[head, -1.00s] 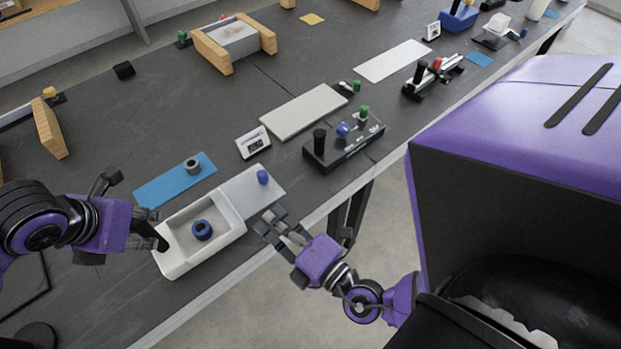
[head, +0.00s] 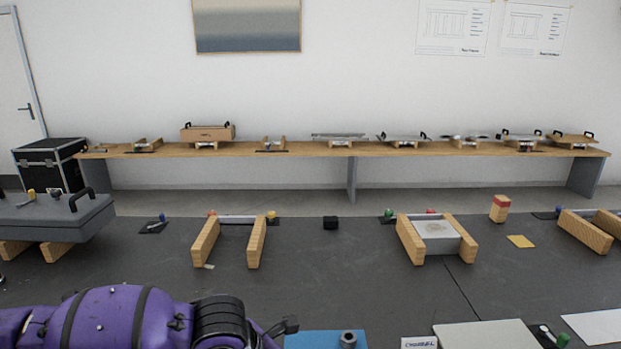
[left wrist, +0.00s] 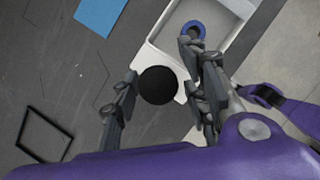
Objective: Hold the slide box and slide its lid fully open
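The slide box (left wrist: 157,52) is a white open-topped tray in the left wrist view, cut off by the top edge. A blue ring (left wrist: 196,29) lies inside it. Its lid is not in view now. My left gripper (left wrist: 163,97) is at the near end of the box, its two fingers spread to either side of that end. A black round shape covers part of the end, and I cannot tell whether the fingers touch the walls. In the head view only a dark tip of my left gripper (head: 284,327) shows at the bottom. My right gripper is not identifiable in these views.
A blue mat (head: 318,340) with a grey ring (head: 348,339) lies at the head view's bottom edge; the box is below the frame.

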